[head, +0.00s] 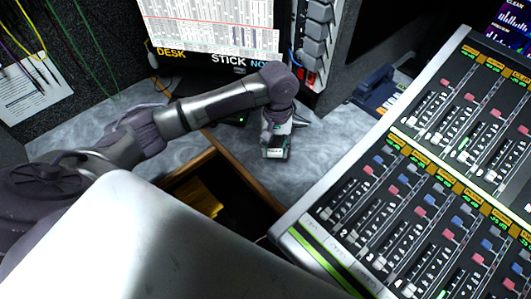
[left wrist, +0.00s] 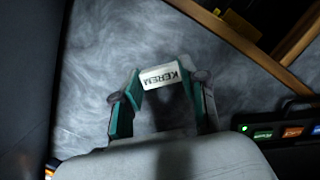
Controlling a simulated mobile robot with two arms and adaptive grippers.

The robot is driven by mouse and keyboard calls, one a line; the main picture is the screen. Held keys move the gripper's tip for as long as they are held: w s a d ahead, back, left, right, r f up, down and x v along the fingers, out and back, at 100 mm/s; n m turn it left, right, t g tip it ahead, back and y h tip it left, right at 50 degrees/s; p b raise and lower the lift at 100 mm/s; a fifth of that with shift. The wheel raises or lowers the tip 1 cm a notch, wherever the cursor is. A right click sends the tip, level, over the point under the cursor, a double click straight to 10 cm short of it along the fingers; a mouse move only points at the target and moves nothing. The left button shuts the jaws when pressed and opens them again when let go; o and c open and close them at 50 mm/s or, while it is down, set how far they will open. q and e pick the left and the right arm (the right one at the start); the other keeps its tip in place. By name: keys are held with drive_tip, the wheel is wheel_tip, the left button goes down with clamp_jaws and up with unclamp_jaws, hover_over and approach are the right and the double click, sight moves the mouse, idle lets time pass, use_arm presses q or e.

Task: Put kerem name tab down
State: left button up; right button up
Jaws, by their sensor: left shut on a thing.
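My left gripper (head: 276,145) is above the grey marbled worktop (head: 240,155), between the open drawer and the mixing console. In the left wrist view, its two teal-padded fingertips (left wrist: 160,85) are shut on the kerem name tab (left wrist: 164,77). The tab is a small pale block with dark letters reading KEREM, upside down in that view. In the head view, a small part of the tab (head: 275,153) shows at the fingertips. I cannot tell whether the tab touches the worktop. My right gripper is not in view.
An open wooden-edged drawer (head: 236,178) lies left of the gripper. A large mixing console (head: 400,190) fills the right. A dark device with a green light and coloured labels (left wrist: 285,132) sits near the gripper. A blue desk unit (head: 373,90) stands behind.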

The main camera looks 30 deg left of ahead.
sight(267, 164)
use_arm(q)
drive_tip(key=shift+s+a+f, duration=0.1)
drive_tip(key=shift+a+f, duration=0.3)
drive_tip(key=shift+a, duration=0.2)
drive_tip(key=shift+s+a+f, duration=0.1)
drive_tip(key=shift+a+f, duration=0.3)
drive_tip(key=shift+a, duration=0.15)
drive_tip(key=shift+f, duration=1.95)
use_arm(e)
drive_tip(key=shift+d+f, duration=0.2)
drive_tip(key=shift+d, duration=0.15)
use_arm(q)
drive_tip(key=o, duration=0.9)
drive_tip(key=shift+c, duration=0.2)
wheel_tip(267, 164, up, 12)
drive_tip(key=w, duration=0.1)
drive_tip(key=shift+w+a, duration=0.3)
drive_tip(key=shift+a, duration=0.05)
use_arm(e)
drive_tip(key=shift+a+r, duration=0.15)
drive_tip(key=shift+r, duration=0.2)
use_arm(q)
drive_tip(key=shift+s+f, duration=0.1)
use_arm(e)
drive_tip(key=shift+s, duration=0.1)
